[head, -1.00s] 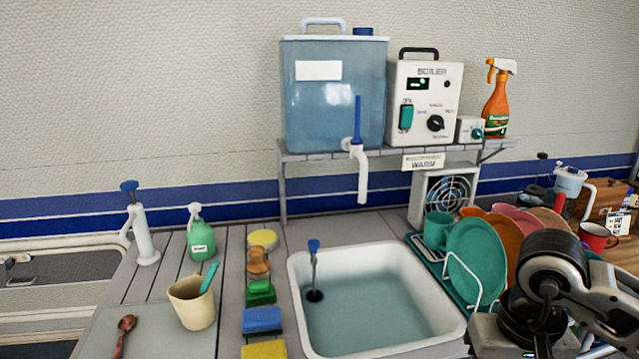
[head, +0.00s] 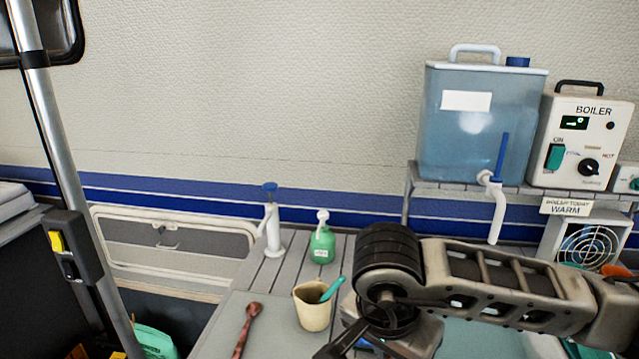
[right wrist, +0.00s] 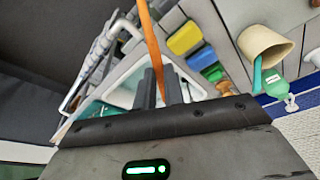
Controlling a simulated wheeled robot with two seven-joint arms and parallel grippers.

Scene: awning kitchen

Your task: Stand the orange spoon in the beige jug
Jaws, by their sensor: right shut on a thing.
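The beige jug (head: 312,312) stands upright on the counter in the head view, with a teal utensil (head: 332,290) leaning in it. The jug also shows at the upper right of the right wrist view (right wrist: 264,42). My right gripper (right wrist: 160,88) is shut on the orange spoon (right wrist: 151,45), whose long thin orange part rises from between the fingers to the top edge of the picture. In the head view my right arm reaches in from the right, just right of the jug. My left gripper is not in view.
A dark reddish spoon (head: 246,328) lies left of the jug. A green soap bottle (head: 322,245) and a white pump (head: 271,228) stand behind it. Sponges (right wrist: 186,38) lie between jug and sink (right wrist: 128,84). A water tank (head: 480,125) sits on the shelf.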

